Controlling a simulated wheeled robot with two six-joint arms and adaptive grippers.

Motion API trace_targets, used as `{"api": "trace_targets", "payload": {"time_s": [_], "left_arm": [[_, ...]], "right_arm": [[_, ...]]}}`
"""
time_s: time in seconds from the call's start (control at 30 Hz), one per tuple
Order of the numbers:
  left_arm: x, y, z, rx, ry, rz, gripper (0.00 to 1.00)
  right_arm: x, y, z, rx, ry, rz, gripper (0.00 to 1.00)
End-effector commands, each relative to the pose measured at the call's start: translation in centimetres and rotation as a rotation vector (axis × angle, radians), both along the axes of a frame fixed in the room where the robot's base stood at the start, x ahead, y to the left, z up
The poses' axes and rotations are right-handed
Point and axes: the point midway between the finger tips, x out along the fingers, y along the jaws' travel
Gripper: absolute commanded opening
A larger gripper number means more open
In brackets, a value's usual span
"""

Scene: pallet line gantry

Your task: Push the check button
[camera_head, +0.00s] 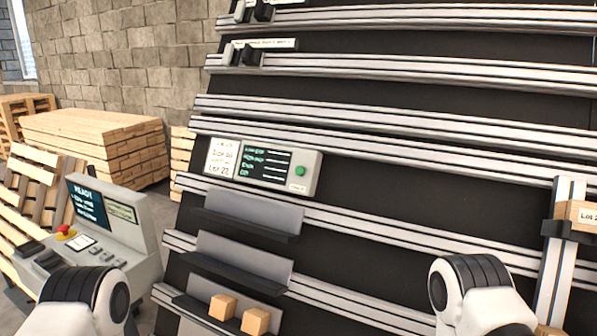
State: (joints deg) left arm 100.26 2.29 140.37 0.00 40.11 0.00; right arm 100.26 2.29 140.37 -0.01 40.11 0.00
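A green round button (300,171) sits at the right end of a pale grey control box (312,160) on the gantry rails. A small label, too small to read surely, is below the button. The box has a dark screen (265,164) with lines of green text. A white lot card (221,158) is at its left. White and black links of my two arms show at the bottom left and bottom right, well apart from the box. Neither gripper is in view, and nothing covers the button.
A console (140,225) with a lit screen and a red stop button (66,232) stands at the left. Below the box are grey shelves (250,213) and two small wooden blocks (222,307). A lot-labelled box (578,214) is at the right edge. Pallets (95,145) stand behind.

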Motion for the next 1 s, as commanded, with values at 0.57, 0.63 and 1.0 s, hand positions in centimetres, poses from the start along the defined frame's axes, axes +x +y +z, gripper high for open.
{"api": "trace_targets", "payload": {"time_s": [0.57,0.63,1.0], "left_arm": [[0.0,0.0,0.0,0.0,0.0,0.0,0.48],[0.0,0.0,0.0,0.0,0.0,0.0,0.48],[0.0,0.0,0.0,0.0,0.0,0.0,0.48]], "right_arm": [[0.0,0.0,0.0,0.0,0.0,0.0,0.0],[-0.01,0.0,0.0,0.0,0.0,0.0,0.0],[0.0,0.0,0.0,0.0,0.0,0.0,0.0]]}}
